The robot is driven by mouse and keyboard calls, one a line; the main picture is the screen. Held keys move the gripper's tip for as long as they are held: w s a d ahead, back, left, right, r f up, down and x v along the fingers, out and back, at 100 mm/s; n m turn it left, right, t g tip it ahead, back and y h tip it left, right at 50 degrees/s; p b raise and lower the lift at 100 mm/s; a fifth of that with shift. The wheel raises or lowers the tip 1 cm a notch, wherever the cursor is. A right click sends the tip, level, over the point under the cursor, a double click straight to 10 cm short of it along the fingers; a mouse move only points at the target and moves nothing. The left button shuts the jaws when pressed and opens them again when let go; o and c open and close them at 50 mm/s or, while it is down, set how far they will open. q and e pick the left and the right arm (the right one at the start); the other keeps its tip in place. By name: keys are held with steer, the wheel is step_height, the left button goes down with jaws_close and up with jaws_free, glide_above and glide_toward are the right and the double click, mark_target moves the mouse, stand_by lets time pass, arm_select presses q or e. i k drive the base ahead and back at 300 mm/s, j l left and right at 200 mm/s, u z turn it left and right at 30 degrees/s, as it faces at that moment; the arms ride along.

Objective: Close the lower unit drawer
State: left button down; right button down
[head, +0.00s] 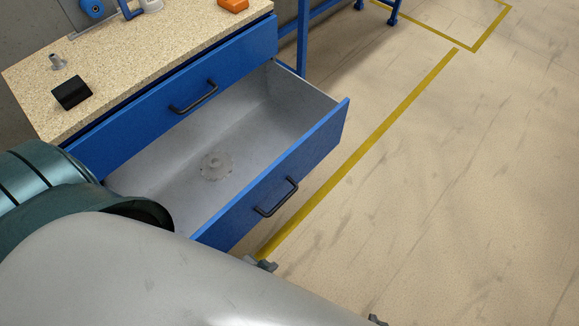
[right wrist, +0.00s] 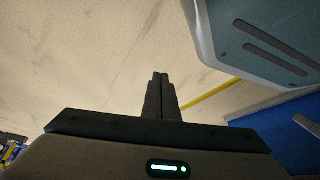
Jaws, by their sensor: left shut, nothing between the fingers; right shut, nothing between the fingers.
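The lower unit drawer (head: 325,140) stands pulled out in the head view, with a blue front, grey inner walls and a black bar handle (head: 277,197). A grey toothed disc (head: 216,166) lies on its floor. My right gripper (right wrist: 160,76) is shut and empty in the right wrist view, over the pale floor. A blue panel with a dark handle (right wrist: 306,123) shows to its right; I cannot tell which drawer it belongs to. My arm hides the drawer's near left corner in the head view. I cannot make out my left gripper.
The upper drawer (head: 236,70) is shut under the speckled worktop (head: 150,62). A black block (head: 72,93), a small metal part (head: 57,62) and an orange item (head: 233,5) are on top. Yellow-lined floor (head: 440,180) lies clear at the right.

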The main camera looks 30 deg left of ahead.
mark_target(276, 125)
steer(key=l+u, duration=0.25)
steer(key=l, duration=0.3)
steer(key=l+u, duration=0.2)
steer(key=l, duration=0.35)
steer(key=k+l+u, duration=0.1)
steer(key=l+u, duration=0.15)
steer(key=l, duration=0.3)
steer(key=k+l+u, duration=0.1)
steer(key=l+u, duration=0.15)
steer(key=l, duration=0.3)
